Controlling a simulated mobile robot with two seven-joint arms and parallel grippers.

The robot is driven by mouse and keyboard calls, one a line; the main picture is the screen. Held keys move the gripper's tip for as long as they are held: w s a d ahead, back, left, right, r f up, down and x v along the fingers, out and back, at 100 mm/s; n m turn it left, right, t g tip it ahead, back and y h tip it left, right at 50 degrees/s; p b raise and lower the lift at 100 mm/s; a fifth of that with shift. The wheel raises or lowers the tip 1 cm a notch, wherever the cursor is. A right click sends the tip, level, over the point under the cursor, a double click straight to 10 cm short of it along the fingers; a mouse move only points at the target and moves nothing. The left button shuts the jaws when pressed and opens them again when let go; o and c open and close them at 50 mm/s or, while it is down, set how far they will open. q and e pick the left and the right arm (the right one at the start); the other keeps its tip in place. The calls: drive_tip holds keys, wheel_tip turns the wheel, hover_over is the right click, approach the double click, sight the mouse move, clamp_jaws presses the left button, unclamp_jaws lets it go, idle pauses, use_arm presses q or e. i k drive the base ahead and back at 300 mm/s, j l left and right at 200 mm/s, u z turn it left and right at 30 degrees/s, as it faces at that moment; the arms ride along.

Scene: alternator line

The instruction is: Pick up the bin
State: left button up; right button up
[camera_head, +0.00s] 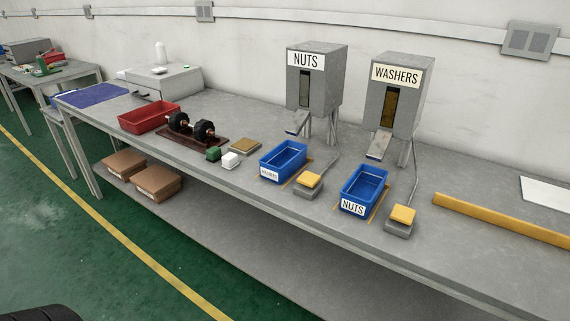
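Two blue bins stand on the grey workbench (240,202). The left blue bin (284,161), with a label that seems to read WASHERS, is in front of the NUTS dispenser (330,75). The right blue bin (364,189), labelled NUTS, is in front of the WASHERS dispenser (407,95). Both blue bins look upright and empty. A red bin (148,118) stands further left on the bench. The task does not say which bin is meant. Neither of my grippers is in view.
Yellow-topped pedestals (309,181) (402,215) stand right of the blue bins. A brown tray (190,136) holds dark round parts. A yellow bar (505,220) lies at right. Cardboard boxes (158,182) sit on the lower shelf.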

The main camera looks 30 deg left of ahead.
sight(280, 163)
drive_tip(key=j, duration=0.4)
drive_tip(key=i+j+u, duration=0.1)
drive_tip(key=j, duration=0.3)
drive_tip(key=i+j, duration=0.1)
drive_tip(key=j, duration=0.3)
drive_tip(key=i+j+u, duration=0.1)
drive_tip(key=j, duration=0.3)
drive_tip(key=i+j+u, duration=0.1)
drive_tip(key=j, duration=0.3)
